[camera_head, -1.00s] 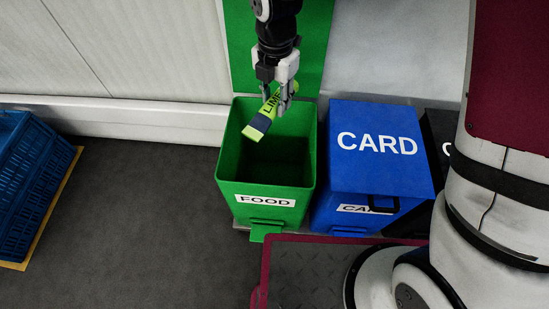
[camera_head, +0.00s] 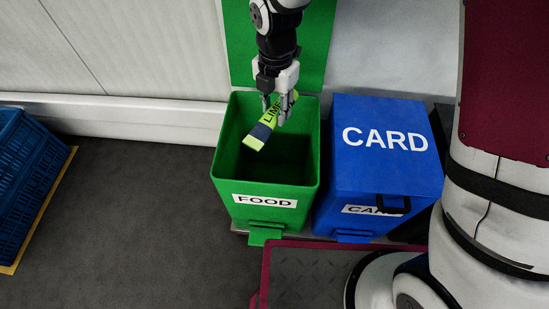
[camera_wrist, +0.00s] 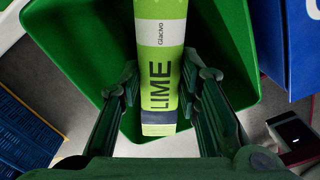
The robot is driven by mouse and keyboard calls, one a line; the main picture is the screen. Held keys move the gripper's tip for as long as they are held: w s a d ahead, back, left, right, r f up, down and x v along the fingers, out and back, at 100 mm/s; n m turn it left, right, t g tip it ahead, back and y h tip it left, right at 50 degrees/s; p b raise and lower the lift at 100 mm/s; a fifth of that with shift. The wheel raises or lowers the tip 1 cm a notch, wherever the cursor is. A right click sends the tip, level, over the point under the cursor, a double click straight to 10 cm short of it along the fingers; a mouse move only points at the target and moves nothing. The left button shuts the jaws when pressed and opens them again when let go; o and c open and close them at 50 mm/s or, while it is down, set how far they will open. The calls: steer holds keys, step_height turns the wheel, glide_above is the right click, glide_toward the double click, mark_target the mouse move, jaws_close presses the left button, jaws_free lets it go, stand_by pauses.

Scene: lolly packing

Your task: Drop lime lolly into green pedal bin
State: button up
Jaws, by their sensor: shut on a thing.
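The lime lolly (camera_head: 269,124) is a lime-green bar with a dark band, marked LIME. My gripper (camera_head: 279,108) is shut on it and holds it tilted over the open mouth of the green pedal bin (camera_head: 263,216), which is marked FOOD. The bin's lid stands raised behind it. In the wrist view the lolly (camera_wrist: 160,70) lies between the two fingers (camera_wrist: 160,100), with the green bin's wall (camera_wrist: 75,45) around and behind it. The bin's floor is mostly hidden.
A blue bin (camera_head: 385,150) marked CARD, with its lid shut, stands close to the right of the green bin. A blue crate (camera_head: 28,175) stands at the far left. Grey floor (camera_head: 130,220) between the crate and the green bin is clear.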

steer(key=o, duration=1.3)
steer(key=shift+c, duration=0.2)
steer(key=shift+r, duration=0.1)
step_height(320, 180, up, 12)
